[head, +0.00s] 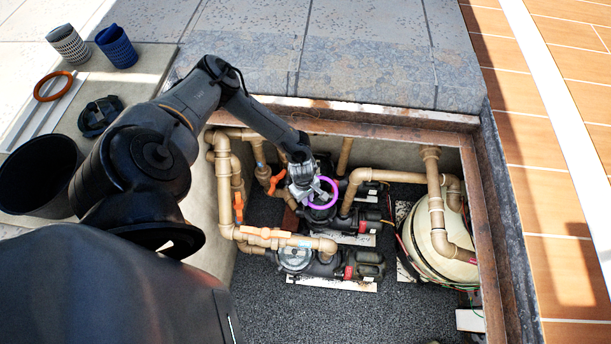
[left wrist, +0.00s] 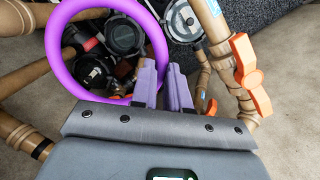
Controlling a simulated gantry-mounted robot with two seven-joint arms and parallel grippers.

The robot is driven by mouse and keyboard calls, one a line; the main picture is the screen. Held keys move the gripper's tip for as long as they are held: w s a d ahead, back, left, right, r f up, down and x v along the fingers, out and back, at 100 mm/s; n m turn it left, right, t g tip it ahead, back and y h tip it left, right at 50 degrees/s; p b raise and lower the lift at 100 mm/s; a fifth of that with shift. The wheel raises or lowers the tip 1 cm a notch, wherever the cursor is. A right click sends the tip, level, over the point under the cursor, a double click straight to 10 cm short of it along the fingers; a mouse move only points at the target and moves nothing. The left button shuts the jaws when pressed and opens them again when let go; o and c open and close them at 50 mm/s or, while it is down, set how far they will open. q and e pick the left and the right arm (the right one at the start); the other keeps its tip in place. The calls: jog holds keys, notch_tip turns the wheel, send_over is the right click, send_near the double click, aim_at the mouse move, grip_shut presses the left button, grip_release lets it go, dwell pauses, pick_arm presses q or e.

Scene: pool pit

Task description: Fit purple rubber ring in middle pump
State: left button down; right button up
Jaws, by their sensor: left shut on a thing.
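My left gripper (head: 312,191) reaches down into the pit and is shut on the purple rubber ring (head: 332,188). In the left wrist view, its two fingers (left wrist: 164,66) pinch the ring (left wrist: 61,66) at one side, and the ring stands out to the left. The middle pump (head: 320,215) lies just below the ring in the head view, its round pot partly covered by the ring and gripper. The ring appears held above the pot; I cannot tell whether they touch. The wrist view shows dark round pots behind the ring. My right gripper is out of view.
The front pump (head: 296,258) has a clear lid. Tan pipes with orange valve handles (head: 265,232) crowd around the gripper. A large round tank (head: 437,248) stands at right. On the left deck are an orange ring (head: 53,86), a black part (head: 98,116) and a black bucket (head: 40,176).

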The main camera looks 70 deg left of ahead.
pick_arm(q)
jog(key=w+a+f+b, duration=0.2)
jog(key=f+b, duration=0.7)
jog(key=f, duration=0.1)
jog(key=w+a+f+b, duration=0.2)
jog(key=f+b, duration=0.7)
jog(key=b, duration=2.5)
send_over(312, 216)
jog(key=f, duration=1.6)
jog(key=a+f, duration=0.1)
jog(key=f, duration=0.7)
jog(key=shift+s+f, duration=0.15)
jog(key=shift+f, duration=0.05)
jog(key=shift+d+f+b, duration=0.1)
jog(key=shift+f+b, duration=0.55)
jog(key=shift+b, duration=0.05)
jog(key=shift+r+p, duration=0.15)
jog(key=shift+p, duration=0.3)
jog(key=shift+f, duration=0.25)
jog(key=shift+f, duration=0.35)
